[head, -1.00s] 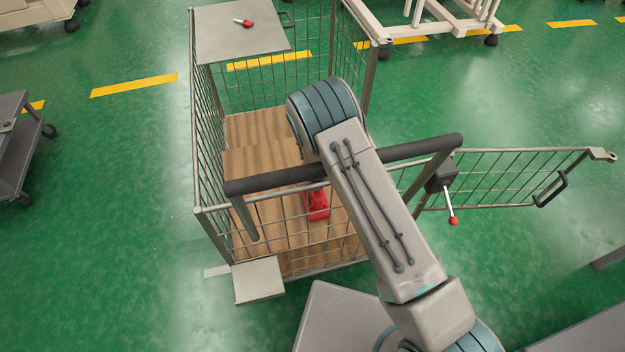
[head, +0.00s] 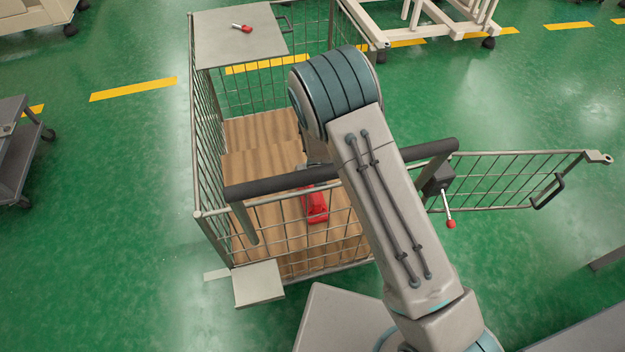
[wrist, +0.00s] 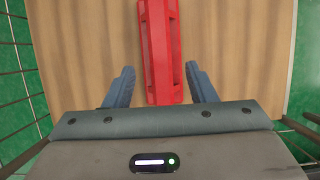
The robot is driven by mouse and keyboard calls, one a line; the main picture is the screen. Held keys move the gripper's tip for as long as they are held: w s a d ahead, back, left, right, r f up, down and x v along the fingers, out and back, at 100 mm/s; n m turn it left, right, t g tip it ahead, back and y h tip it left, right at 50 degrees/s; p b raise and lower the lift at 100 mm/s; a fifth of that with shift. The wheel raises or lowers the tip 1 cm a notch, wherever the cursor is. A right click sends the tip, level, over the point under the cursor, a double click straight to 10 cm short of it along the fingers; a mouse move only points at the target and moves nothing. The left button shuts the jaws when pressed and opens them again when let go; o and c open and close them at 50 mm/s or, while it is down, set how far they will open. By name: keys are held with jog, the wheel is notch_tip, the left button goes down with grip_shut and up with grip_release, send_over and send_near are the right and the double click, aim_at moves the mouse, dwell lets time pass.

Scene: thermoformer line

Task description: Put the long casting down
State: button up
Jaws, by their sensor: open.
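The long casting (wrist: 160,50) is red. In the wrist view it lies on the wooden floor of the wire cage cart, its near end between the fingers. My gripper (wrist: 160,85) is open, with a blue finger on each side of the casting and a gap to each. In the head view the casting (head: 315,207) shows through the cart's mesh on the wooden deck (head: 262,215). My arm hides most of the gripper there.
The wire cage cart (head: 197,130) has mesh walls, a dark push bar (head: 270,184) and an open mesh gate (head: 520,175) at right. A grey shelf plate (head: 235,40) holds a small red-handled item (head: 243,28).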

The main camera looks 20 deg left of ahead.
jog(key=shift+v, duration=1.45)
dwell(0.3)
